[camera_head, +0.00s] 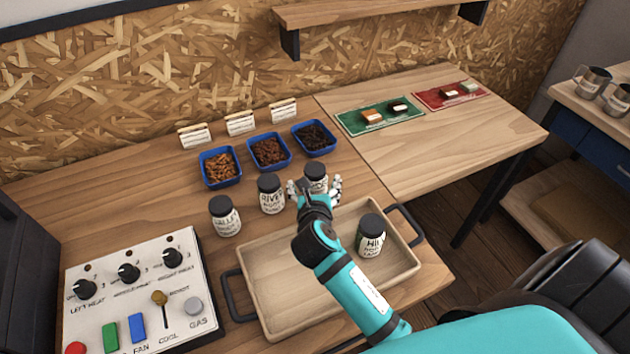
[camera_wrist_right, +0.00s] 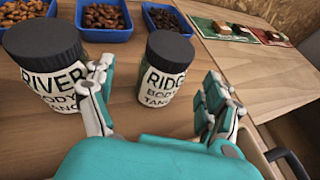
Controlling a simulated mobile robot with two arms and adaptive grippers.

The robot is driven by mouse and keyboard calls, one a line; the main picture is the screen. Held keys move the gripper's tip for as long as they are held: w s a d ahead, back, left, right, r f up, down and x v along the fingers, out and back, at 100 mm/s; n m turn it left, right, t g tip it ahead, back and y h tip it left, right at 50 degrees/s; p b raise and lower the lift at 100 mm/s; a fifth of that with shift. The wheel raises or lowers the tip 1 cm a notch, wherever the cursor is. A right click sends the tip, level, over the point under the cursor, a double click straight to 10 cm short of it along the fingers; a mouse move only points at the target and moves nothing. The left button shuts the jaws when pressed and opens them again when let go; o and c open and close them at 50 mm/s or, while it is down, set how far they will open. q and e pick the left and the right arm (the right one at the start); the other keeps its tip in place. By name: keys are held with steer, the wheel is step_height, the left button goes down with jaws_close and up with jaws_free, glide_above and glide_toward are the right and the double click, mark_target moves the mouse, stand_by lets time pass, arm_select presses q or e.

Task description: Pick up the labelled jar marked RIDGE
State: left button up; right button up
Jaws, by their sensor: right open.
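The RIDGE jar (camera_wrist_right: 166,75) has a black lid and a pale label, and stands upright on the table in the right wrist view. In the head view the RIDGE jar (camera_head: 316,173) is partly hidden behind my right gripper (camera_head: 315,190). My right gripper, seen in the wrist view (camera_wrist_right: 160,105), is open, with its fingers on either side of the RIDGE jar. The jar stands between and a little beyond the fingertips. The RIVER jar (camera_wrist_right: 50,65) stands just left of the left finger, very close to it. My left gripper is not in view.
Another labelled jar (camera_head: 224,216) stands left of the RIVER jar (camera_head: 271,194). A wooden tray (camera_head: 270,285) in front holds a jar marked HILL (camera_head: 370,236). Blue bins of beans (camera_head: 220,167) stand behind the jars. A control panel (camera_head: 135,290) is at the left.

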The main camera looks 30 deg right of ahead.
mark_target(315, 185)
steer(key=x, duration=0.4)
steer(key=shift+d+f, duration=0.15)
steer(key=shift+d, duration=0.05)
steer(key=shift+c, duration=0.4)
steer(key=c, duration=1.3)
